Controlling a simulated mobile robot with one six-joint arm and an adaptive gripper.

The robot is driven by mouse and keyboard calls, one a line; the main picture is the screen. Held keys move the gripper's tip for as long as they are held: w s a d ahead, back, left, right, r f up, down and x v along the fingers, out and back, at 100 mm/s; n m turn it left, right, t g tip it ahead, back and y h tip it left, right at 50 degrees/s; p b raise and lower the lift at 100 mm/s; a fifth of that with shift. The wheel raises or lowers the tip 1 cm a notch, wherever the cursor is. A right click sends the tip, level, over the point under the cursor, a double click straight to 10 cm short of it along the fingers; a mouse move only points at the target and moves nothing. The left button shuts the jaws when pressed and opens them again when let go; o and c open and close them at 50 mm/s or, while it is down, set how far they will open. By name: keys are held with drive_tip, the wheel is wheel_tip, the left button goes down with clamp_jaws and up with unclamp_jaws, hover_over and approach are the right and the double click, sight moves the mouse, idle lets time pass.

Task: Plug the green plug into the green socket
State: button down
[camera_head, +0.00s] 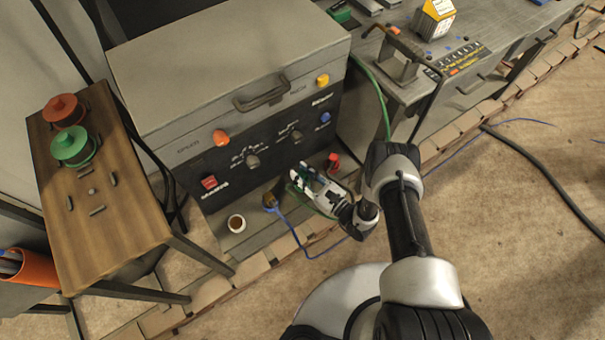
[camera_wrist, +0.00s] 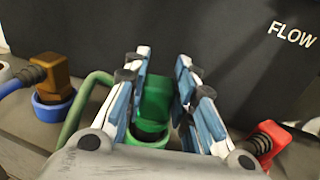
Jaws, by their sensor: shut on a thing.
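My gripper (camera_head: 303,180) is low in front of the dark control panel, over the shelf at its base. In the wrist view its blue-padded fingers (camera_wrist: 163,80) are shut on the green plug (camera_wrist: 155,97), one on each side. The green socket (camera_wrist: 147,134) shows as a round green ring just below the plug. The plug's lower end is at this ring; I cannot tell how deep it sits. A green cable (camera_wrist: 82,108) leads off to the left. In the head view my fingers mostly hide plug and socket.
A brown plug with a blue cable (camera_wrist: 52,77) stands in a blue socket (camera_wrist: 52,108) on the left. A red part (camera_wrist: 268,139) is close on the right. The panel (camera_head: 270,140) with knobs rises just behind.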

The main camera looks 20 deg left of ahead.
drive_tip(key=shift+f+b, duration=0.45)
drive_tip(key=shift+f, duration=0.15)
idle(0.3)
drive_tip(key=c, duration=1.6)
unclamp_jaws()
drive_tip(key=v, duration=1.1)
drive_tip(key=shift+p, duration=0.45)
